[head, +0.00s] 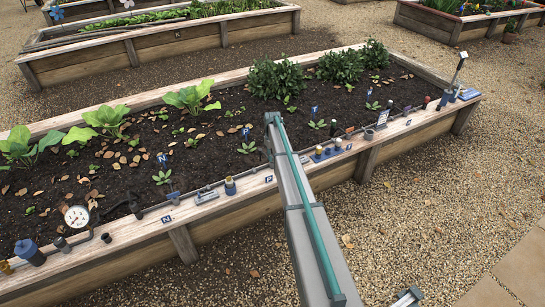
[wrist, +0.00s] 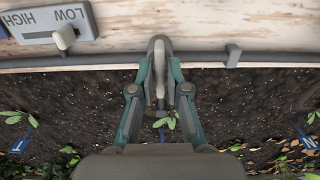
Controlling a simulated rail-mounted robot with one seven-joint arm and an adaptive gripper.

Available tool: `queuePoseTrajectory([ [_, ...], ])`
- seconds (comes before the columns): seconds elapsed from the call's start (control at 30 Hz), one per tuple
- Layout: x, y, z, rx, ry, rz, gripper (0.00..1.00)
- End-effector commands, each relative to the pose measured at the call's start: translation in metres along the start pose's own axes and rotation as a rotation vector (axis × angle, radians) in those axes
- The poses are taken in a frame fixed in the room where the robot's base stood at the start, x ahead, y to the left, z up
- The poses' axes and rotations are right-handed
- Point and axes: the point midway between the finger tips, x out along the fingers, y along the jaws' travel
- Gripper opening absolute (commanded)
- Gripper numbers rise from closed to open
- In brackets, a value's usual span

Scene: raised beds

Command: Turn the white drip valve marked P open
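My gripper (wrist: 160,78) points at the front board of the raised bed in the wrist view. Its two teal and grey fingers stand on either side of a narrow pale lever (wrist: 160,82). Slim gaps seem to show between lever and fingers, so the gripper looks open. The lever hangs from a rounded grey fitting (wrist: 160,45) on the grey pipe. I see no letter P on it, so I cannot confirm that it is the valve. In the head view my arm hides the gripper and the lever.
A grey LOW/HIGH plate (wrist: 45,24) with a pale knob sits beside my gripper. A grey pipe (wrist: 100,59) with a clip runs along the board. Seedlings and blue tags stand in the soil. A pressure gauge (head: 76,216) and a blue canister (head: 29,250) are at the left.

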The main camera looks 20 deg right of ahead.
Motion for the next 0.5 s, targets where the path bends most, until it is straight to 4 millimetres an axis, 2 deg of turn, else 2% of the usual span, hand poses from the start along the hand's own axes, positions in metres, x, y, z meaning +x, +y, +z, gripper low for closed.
queuePoseTrajectory([
  [0.03, 0.0001, 0.0, 0.0001, 0.001, 0.0, 0.0, 0.28],
  [0.1, 0.0, 0.0, 0.0, 0.001, 0.0, 0.0, 0.34],
  [0.37, -0.0004, 0.0, 0.0, 0.002, 0.0, 0.0, 0.34],
  [0.5, -0.0072, 0.0, -0.0001, 0.002, 0.001, 0.0, 0.34],
])
